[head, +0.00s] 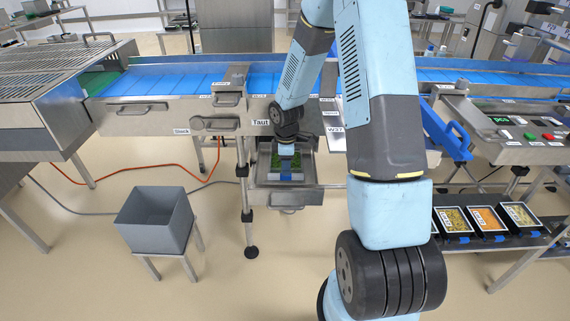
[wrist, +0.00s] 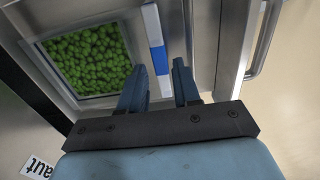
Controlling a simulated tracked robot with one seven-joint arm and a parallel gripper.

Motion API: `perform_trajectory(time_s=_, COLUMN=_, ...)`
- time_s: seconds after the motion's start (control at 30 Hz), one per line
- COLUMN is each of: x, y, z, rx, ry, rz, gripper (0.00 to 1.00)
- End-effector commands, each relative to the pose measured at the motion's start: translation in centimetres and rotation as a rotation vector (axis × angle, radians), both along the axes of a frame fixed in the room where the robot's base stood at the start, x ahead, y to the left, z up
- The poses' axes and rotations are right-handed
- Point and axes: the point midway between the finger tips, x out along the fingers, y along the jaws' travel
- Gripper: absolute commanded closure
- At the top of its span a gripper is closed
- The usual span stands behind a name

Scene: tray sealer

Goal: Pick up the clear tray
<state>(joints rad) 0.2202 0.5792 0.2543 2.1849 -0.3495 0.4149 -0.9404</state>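A pale-rimmed tray (wrist: 100,98) filled with round green pieces sits in an open steel drawer (head: 288,199) below the conveyor. I take it to be the clear tray. A white strip with a blue patch (wrist: 156,58) runs along its right side in the wrist view; I cannot tell whether it belongs to the tray. My gripper (head: 286,172) points down into the drawer. In the wrist view my gripper (wrist: 160,66) has its two blue fingers apart, with the strip showing in the gap. I cannot tell whether the fingers touch it. In the head view my gripper hides part of the tray.
The drawer's steel walls closely surround the tray. A grey bin (head: 155,220) on a stand is at the left. Several filled black trays (head: 485,222) stand on a rack at the right. The blue conveyor (head: 180,78) runs behind. Cables lie on the floor at left.

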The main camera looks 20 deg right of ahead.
Motion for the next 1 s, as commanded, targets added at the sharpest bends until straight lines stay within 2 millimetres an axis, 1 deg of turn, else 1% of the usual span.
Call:
perform_trajectory(time_s=0.2, x=0.1, y=0.1, z=-2.9, rx=0.001, ry=0.003, rz=0.001, gripper=0.68)
perform_trajectory(time_s=0.3, x=0.2, y=0.1, z=-3.9, rx=0.000, ry=0.001, rz=0.002, gripper=0.68)
perform_trajectory(time_s=0.4, x=0.2, y=0.0, z=-4.2, rx=0.000, ry=0.000, rz=0.001, gripper=0.68)
perform_trajectory(time_s=0.57, x=0.2, y=0.0, z=-4.2, rx=0.000, ry=0.000, rz=0.000, gripper=0.68)
perform_trajectory(time_s=0.9, x=0.2, y=0.0, z=-4.2, rx=0.000, ry=0.000, rz=0.000, gripper=1.00)
perform_trajectory(time_s=1.0, x=0.2, y=0.0, z=-4.2, rx=0.000, ry=0.000, rz=0.000, gripper=1.00)
